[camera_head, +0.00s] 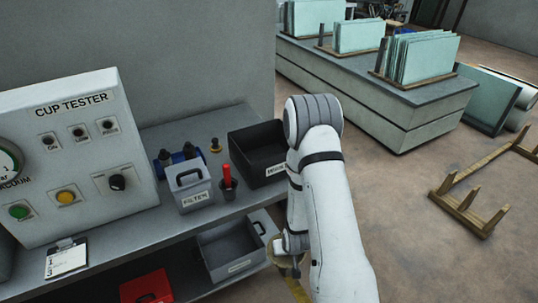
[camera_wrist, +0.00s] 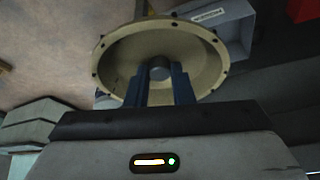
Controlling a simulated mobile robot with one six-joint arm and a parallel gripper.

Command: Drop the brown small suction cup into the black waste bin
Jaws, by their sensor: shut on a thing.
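My gripper (camera_wrist: 159,85) is shut on a tan-brown round suction cup (camera_wrist: 111,60), its blue fingers closed on the dark central stem. In the head view the held cup (camera_head: 289,261) shows partly below my wrist, off the bench's front edge; my arm hides the rest. A black open bin (camera_head: 240,161) with a partly hidden label sits at the right end of the bench. Whether it is the waste bin cannot be read.
The grey bench (camera_head: 150,228) holds a cup tester (camera_head: 75,150), a grey filter box (camera_head: 190,188) and a dark cup with a red item (camera_head: 228,183). Below are a grey bin (camera_head: 225,262) and a red box (camera_head: 148,287).

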